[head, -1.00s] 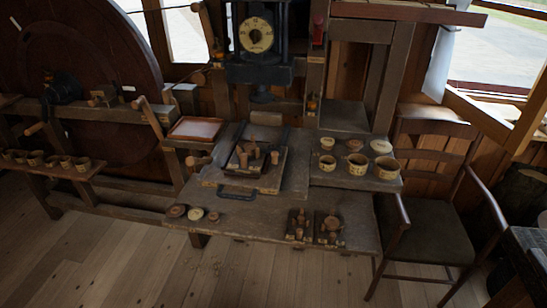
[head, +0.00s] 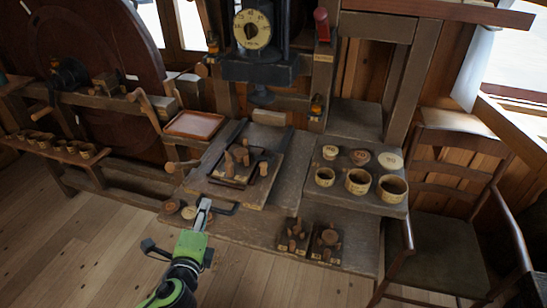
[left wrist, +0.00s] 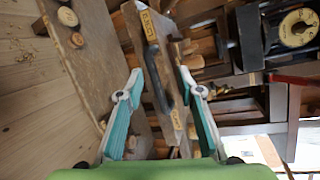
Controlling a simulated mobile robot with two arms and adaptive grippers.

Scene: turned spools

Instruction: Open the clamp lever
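I take the clamp lever to be the black bar-shaped handle (head: 226,208) at the front edge of the bench's raised board (head: 240,194). In the left wrist view the black handle (left wrist: 164,84) runs along the board's edge, between two yellow labels too blurred to read surely. My left gripper (head: 204,209) is at the handle's left end in the head view and hides part of it. In the left wrist view its two teal fingers (left wrist: 160,88) are spread, with the handle seen between them. No contact shows. My right gripper is out of view.
Several pegs stand in a dark tray (head: 238,168) on the board. Small round discs (head: 188,212) lie left of the gripper. Two peg holders (head: 294,235) are at the front edge. Cups (head: 358,181) stand at right, near a chair (head: 440,215). The floor at front left is clear.

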